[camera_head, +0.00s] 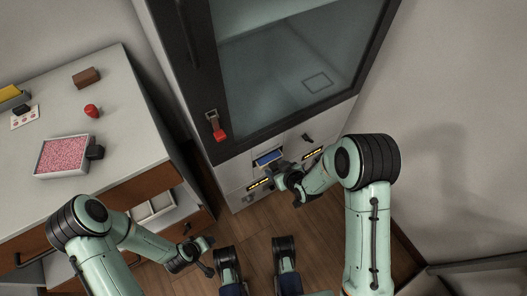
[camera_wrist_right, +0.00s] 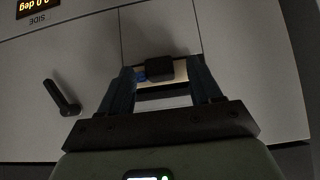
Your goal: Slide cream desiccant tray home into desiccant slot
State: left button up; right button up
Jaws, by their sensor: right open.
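A cream tray with blue contents (camera_head: 268,157) sits at the desiccant slot in the cabinet's lower front and seems to stick out partly. In the right wrist view its cream front (camera_wrist_right: 180,72) shows behind a black handle (camera_wrist_right: 159,68). My right gripper (camera_head: 276,175) is at the tray. In the wrist view the right gripper (camera_wrist_right: 163,72) is open, its fingers on either side of the handle with gaps. How far the tray is inside is hard to tell. My left gripper (camera_head: 205,258) hangs low, away from the cabinet; its jaws are too small to read.
A cream tray of pink beads (camera_head: 63,156) with a black handle lies on the left counter (camera_head: 118,95), near a red object (camera_head: 92,111) and a brown block (camera_head: 87,77). An open drawer (camera_head: 155,208) is below. A black handle (camera_wrist_right: 62,98) sticks out left of my right gripper.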

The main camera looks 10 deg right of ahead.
jog(key=shift+w+a+f, duration=0.1)
jog(key=shift+w+f, duration=0.1)
grip_shut()
pick_arm(q)
jog(key=shift+s+f, duration=0.1)
jog(key=shift+f, duration=0.05)
pick_arm(e)
jog(key=shift+r, duration=0.1)
jog(key=shift+s, duration=0.3)
pick_arm(q)
jog(key=s+d+r+g+p, duration=0.1)
jog(key=s+d+r+p, duration=0.2)
jog(key=s+r+p, duration=0.1)
jog(key=shift+s+r+g+h, duration=0.3)
jog(key=shift+s+r+h, duration=0.05)
jog(key=shift+s+h, duration=0.1)
pick_arm(e)
jog(key=s+d, duration=0.3)
jog(key=s, duration=0.5)
jog(key=s+d, duration=0.3)
jog(key=s, duration=0.5)
jog(key=shift+s+d, duration=0.15)
jog(key=shift+s, duration=0.05)
